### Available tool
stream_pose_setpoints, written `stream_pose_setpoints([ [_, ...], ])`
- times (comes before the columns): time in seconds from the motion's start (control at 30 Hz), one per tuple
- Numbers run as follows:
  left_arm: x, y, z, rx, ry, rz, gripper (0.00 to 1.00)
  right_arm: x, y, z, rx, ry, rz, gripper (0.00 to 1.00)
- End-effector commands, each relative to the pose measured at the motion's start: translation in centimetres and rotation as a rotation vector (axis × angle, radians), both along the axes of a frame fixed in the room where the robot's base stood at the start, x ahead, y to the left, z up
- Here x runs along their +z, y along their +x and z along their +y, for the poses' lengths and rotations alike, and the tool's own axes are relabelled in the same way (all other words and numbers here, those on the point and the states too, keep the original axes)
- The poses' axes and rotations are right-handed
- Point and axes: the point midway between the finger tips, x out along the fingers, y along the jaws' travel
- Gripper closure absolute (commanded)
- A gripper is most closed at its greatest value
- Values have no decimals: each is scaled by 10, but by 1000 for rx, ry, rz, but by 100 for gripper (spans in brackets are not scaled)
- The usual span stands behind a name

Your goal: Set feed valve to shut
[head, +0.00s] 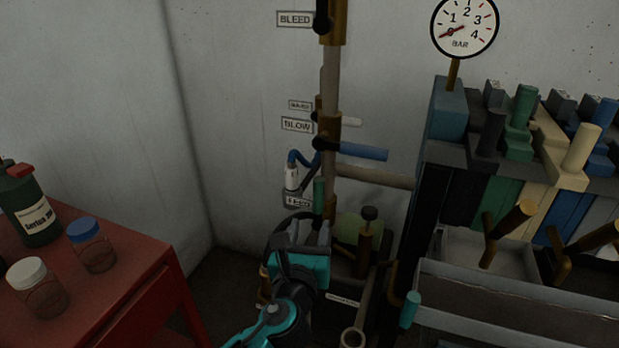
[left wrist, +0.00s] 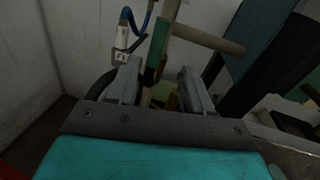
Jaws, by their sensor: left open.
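The feed valve's green handle (head: 319,195) stands upright along the vertical pipe, beside the partly hidden FEED label (head: 298,201). In the left wrist view the green handle (left wrist: 157,52) shows in the gap between my fingers, and the label (left wrist: 121,56) is left of it. My left gripper (head: 304,228) is open, with its fingers pointing up just below the handle; its open fingers also frame the left wrist view (left wrist: 160,82). I cannot tell whether the handle's lower end is between the fingertips. My gripper hides the pipe's lower part. My right gripper is not in view.
A blue lever (head: 362,151) sticks out right by the BLOW label (head: 297,126). A tan horizontal pipe (head: 374,176) runs above the gripper's right. A pressure gauge (head: 464,27) reads near zero.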

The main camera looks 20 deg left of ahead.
Motion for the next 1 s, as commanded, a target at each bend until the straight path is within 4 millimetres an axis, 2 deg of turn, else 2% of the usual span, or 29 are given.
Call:
stream_pose_setpoints([
  [0.1, 7, 4, 0, 6, 69, -14, 49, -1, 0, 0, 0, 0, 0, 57],
  [0.27, 8, 18, 2, 7, 81, -17, 49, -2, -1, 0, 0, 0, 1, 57],
  [0.7, 6, 103, 16, 7, 75, -15, 49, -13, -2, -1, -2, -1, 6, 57],
  [0.8, 6, 116, 18, 8, 74, -14, 49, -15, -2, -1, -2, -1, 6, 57],
  [1.0, 6, 129, 21, 7, 73, -13, 49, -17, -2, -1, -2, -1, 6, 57],
])
